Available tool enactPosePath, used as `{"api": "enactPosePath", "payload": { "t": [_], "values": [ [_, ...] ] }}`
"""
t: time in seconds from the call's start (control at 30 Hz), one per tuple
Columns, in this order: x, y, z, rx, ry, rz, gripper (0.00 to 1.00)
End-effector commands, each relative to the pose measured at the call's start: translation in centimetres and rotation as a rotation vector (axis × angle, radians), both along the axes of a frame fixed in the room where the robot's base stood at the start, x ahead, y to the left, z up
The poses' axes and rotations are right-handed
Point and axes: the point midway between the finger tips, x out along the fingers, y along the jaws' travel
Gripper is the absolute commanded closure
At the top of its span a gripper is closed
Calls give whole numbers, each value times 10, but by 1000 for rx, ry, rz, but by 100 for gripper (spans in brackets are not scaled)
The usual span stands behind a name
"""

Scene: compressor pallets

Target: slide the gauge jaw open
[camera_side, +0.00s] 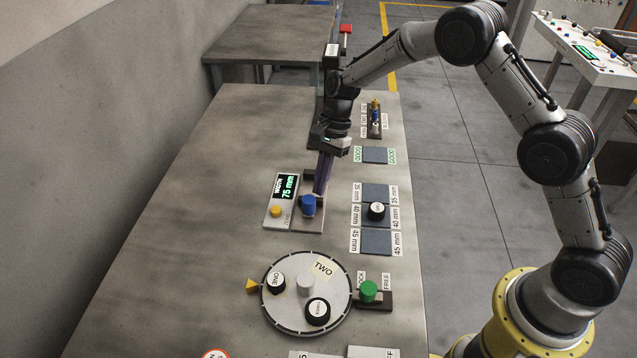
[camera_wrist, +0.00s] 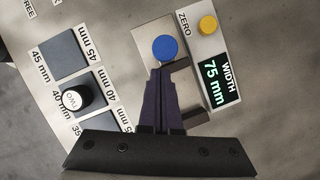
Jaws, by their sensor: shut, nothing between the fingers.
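The gauge is a grey plate with a display (camera_side: 287,186) reading WIDTH 75 mm and a yellow ZERO button (camera_side: 275,211). The display also shows in the wrist view (camera_wrist: 216,80). The gauge jaw carries a round blue knob (camera_side: 308,204) on a brownish base plate (camera_side: 309,224). The knob shows from above in the wrist view (camera_wrist: 165,48). My gripper (camera_side: 319,192) points down with its purple fingers shut and empty. Its fingertips (camera_wrist: 160,67) are right beside the blue knob, on the far side in the side view. I cannot tell whether they touch it.
Dark pads marked 35, 40 and 45 mm lie to the right, with a black cylinder (camera_side: 376,211) on the 40 mm pad. A round turntable (camera_side: 282,313) holding several pieces is nearer the camera, beside a green knob (camera_side: 368,291). The table's left part is clear.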

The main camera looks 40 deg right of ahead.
Motion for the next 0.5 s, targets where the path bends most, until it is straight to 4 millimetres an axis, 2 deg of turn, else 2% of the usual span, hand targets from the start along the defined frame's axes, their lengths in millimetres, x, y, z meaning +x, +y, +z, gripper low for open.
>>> {"api": "enactPosePath", "payload": {
  "t": [0.17, 0.3, 0.5],
  "values": [
    [11, -32, 0, 0, -3, -7, 100],
    [15, -42, 31, -1, -9, -3, 100],
    [20, -56, 67, -2, -8, -3, 100]
  ]
}}
